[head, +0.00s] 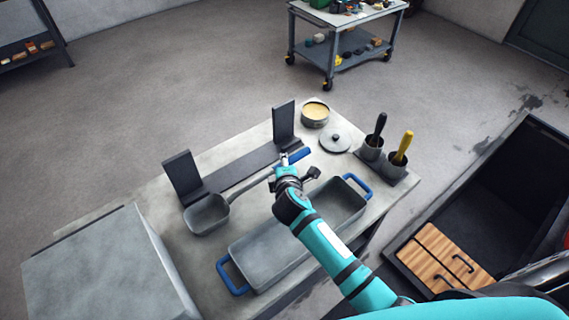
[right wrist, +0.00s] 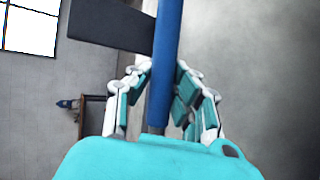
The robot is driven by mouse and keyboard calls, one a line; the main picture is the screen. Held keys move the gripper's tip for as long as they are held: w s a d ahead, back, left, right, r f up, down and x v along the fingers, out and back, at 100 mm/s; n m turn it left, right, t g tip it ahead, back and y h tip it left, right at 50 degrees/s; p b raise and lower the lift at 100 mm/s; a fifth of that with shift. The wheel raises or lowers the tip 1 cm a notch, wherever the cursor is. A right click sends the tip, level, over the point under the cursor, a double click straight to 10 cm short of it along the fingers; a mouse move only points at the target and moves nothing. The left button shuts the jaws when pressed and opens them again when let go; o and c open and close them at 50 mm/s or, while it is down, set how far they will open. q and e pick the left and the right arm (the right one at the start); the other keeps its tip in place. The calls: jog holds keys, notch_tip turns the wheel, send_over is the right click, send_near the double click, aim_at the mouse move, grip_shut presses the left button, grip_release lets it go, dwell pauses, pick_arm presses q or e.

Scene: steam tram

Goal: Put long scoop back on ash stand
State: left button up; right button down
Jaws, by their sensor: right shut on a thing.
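The long scoop has a grey metal bowl (head: 206,214), a thin grey shaft and a blue handle (head: 297,156). My right gripper (head: 286,163) is shut on the blue handle; the handle (right wrist: 166,50) runs between its fingers (right wrist: 162,72) in the right wrist view. The dark ash stand (head: 242,168) has a flat base and two upright plates. The scoop lies along the front side of the stand, its bowl in front of the left upright. I cannot tell whether the bowl touches the table. One dark plate shows in the right wrist view (right wrist: 110,25). My left gripper is not in view.
A grey pan with blue handles (head: 300,232) stands in front of the scoop on the worktable. A bowl of yellow grain (head: 315,113), a lid (head: 335,140) and two cups with black and yellow handles (head: 394,165) stand to the right. A grey box (head: 105,265) is at left.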

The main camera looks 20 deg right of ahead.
jog(key=shift+w+f, duration=0.1)
jog(key=shift+f, duration=0.1)
jog(key=shift+f, duration=0.15)
jog(key=c, duration=1.2)
grip_release()
jog(key=shift+s+r, duration=0.2)
jog(key=shift+s, duration=0.05)
jog(key=v, duration=1.1)
jog(key=shift+s+a+r, duration=0.1)
jog(key=shift+s+r, duration=0.05)
jog(key=shift+s, duration=0.1)
